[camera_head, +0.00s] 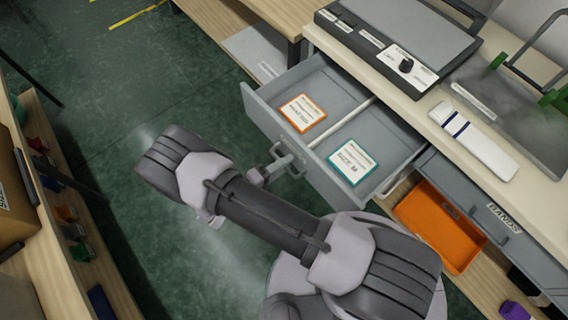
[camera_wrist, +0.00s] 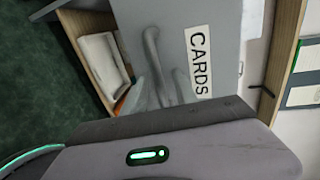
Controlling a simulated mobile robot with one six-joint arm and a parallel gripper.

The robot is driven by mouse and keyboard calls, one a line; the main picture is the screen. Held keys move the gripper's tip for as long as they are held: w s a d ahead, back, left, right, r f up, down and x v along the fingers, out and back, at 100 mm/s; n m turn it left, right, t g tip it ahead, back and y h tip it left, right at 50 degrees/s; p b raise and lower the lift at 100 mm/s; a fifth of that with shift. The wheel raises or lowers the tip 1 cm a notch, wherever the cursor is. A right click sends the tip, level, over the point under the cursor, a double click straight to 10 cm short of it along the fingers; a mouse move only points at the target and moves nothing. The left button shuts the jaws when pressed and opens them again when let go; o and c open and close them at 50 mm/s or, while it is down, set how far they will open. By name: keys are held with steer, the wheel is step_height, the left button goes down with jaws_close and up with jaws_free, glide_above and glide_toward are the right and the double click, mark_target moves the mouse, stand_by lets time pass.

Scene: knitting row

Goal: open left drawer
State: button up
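The left drawer (camera_head: 258,110) is grey and stands pulled well out of the bench in the head view. Inside lie an orange-edged card (camera_head: 302,113) and a green-edged card (camera_head: 353,161), either side of a pale divider. Its front with the CARDS label (camera_wrist: 200,62) fills the middle of the wrist view. The grey bar handle (camera_wrist: 153,45) runs down that front. My gripper (camera_wrist: 162,85) is at the handle, with one pale finger on each side of it and visible gaps between. It looks open. In the head view it is small beside the drawer front (camera_head: 282,163).
A second drawer labelled BANDS (camera_head: 503,217) is shut to the right. An orange bin (camera_head: 440,225) sits below it. Shelving (camera_head: 52,240) stands at left; green floor lies between.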

stand_by(0.3)
steer(key=p+v, duration=0.3)
steer(key=v, duration=1.4)
steer(key=shift+a, duration=0.2)
steer(key=shift+s, duration=0.1)
steer(key=w+d+r+m+g+y, duration=0.2)
steer(key=d+r+m+g, duration=0.15)
steer(key=r+m, duration=0.5)
steer(key=w+d+r+m+g+y, duration=0.2)
steer(key=d+r+m+g+y, duration=0.15)
steer(key=r+m, duration=0.5)
steer(key=w+d+r+m+g+y, duration=0.2)
steer(key=d+r+m+g, duration=0.15)
steer(key=r+m, duration=0.5)
steer(key=s+d+r+m+t+y, duration=0.3)
steer(key=d+r+m, duration=0.2)
steer(key=m, duration=0.6)
steer(key=s+d+r+m+t+y, duration=0.4)
steer(key=d+r+m, duration=0.2)
steer(key=m, duration=0.5)
step_height(320, 180, up, 2)
steer(key=shift+r, duration=0.2)
